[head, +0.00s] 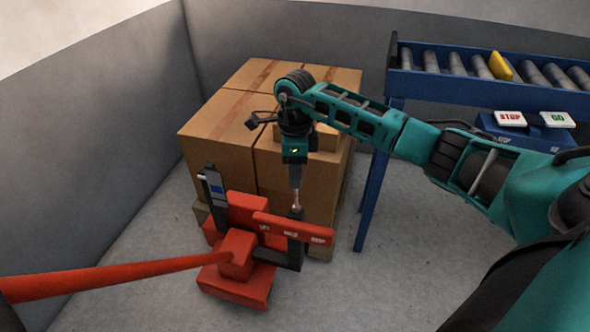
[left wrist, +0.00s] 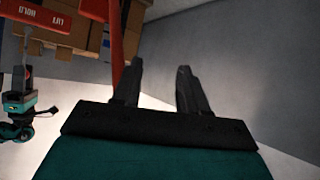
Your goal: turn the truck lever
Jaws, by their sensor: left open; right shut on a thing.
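The red pallet truck (head: 235,288) stands in front of the stacked boxes. Its red plate (head: 268,226) carries the words LIFT, HOLD and DROP. The black truck lever (head: 296,214) stands at this plate, near the HOLD and DROP words. My right gripper (head: 296,203) comes down from above and is shut on the upper end of the lever; its fingers hide part of it. My left gripper (left wrist: 152,88) is open and empty in the left wrist view, and out of the head view. The plate (left wrist: 48,16) shows upside down there.
Cardboard boxes (head: 210,135) are stacked behind the truck. A long red handle (head: 110,277) reaches from the truck to the left edge. A blue roller conveyor (head: 430,82) with a yellow piece (head: 500,67) and STOP (head: 510,118) and GO (head: 556,119) buttons stands right. Grey walls enclose the corner.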

